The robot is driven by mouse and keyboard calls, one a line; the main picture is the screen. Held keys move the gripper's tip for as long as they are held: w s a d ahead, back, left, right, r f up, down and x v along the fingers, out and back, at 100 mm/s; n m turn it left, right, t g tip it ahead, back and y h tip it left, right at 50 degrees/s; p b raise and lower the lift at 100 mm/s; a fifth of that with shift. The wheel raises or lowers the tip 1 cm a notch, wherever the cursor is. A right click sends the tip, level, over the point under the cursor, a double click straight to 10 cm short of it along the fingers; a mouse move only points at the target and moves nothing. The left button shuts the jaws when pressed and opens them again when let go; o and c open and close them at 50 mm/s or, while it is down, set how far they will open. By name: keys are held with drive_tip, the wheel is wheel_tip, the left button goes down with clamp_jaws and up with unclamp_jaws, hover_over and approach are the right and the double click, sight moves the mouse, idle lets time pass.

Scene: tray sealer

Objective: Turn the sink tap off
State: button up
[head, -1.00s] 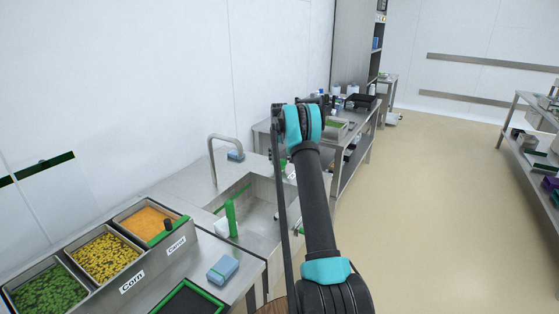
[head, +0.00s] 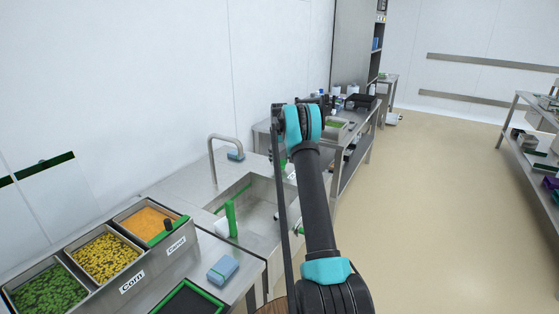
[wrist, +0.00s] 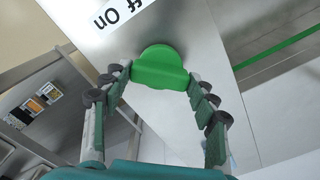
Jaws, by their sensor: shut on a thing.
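The green tap knob (wrist: 159,62) is on a grey metal panel in the wrist view. My gripper (wrist: 158,78) has its fingers on both sides of the knob and is shut on it. A white label (wrist: 122,12) with the letters "ff" and "On" sits just beyond the knob, partly cut off by the frame's edge. In the head view the curved metal spout (head: 211,155) stands at the back of the sink (head: 255,215). My arm hides the knob and gripper there. I cannot tell whether water runs.
Left of the sink are food bins (head: 100,252) with corn and carrot labels. A green upright item (head: 231,219) stands at the sink. Open floor (head: 440,200) is to the right.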

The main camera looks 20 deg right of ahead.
drive_tip(key=o, duration=1.1)
drive_tip(key=shift+o, duration=0.2)
wheel_tip(320, 180, up, 12)
drive_tip(key=shift+s, duration=0.1)
